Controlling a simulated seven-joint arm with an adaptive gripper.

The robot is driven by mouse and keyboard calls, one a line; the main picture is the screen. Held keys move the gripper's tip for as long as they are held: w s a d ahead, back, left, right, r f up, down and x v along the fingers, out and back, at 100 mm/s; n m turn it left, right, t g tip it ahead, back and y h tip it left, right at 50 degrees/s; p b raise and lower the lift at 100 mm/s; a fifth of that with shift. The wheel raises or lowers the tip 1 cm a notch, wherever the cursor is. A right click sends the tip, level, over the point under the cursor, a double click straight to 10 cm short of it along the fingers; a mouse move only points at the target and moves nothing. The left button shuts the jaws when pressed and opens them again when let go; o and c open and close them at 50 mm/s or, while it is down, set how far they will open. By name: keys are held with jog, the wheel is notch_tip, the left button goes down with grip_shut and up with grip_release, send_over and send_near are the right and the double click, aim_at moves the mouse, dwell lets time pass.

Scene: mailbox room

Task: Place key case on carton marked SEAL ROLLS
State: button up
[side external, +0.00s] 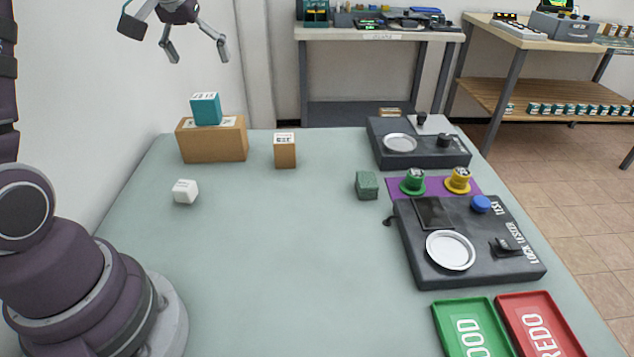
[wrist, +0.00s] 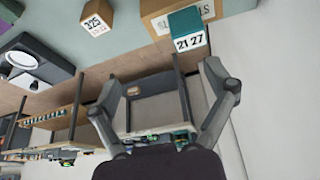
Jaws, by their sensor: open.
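A teal box with white printed faces, which looks like the key case (side external: 206,111), stands upright on top of a wide brown carton (side external: 213,144) at the far left of the table. The wrist view shows the teal box (wrist: 186,24) with the digits 21 27 on its white face. It partly covers the carton (wrist: 158,24), whose lettering is only partly readable there, ending in LS. My gripper (side external: 198,57) is open and empty, high above the teal box and apart from it. Its spread fingers also show in the wrist view (wrist: 160,75).
A small brown box (side external: 285,152) stands right of the carton. A white cube (side external: 185,192) lies nearer. A green cube (side external: 367,185), dark testers (side external: 470,242), and green (side external: 472,328) and red (side external: 542,326) trays are at right. The table's middle is clear.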

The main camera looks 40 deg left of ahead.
jog(key=s+d+r+m+t+h, duration=0.1)
jog(key=s+d+r+m, duration=0.2)
jog(key=d, duration=0.8)
jog(key=s+d+f+m+h, duration=0.1)
jog(key=s+d+f+m, duration=0.1)
jog(key=s+d, duration=0.2)
jog(key=s+d+f+m+t, duration=0.1)
jog(key=s+d+f+m, duration=0.1)
jog(key=s+d, duration=0.2)
jog(key=shift+s+d+f+m+h, duration=0.15)
jog(key=shift+s+f+m+h, duration=0.2)
jog(key=shift+s, duration=0.75)
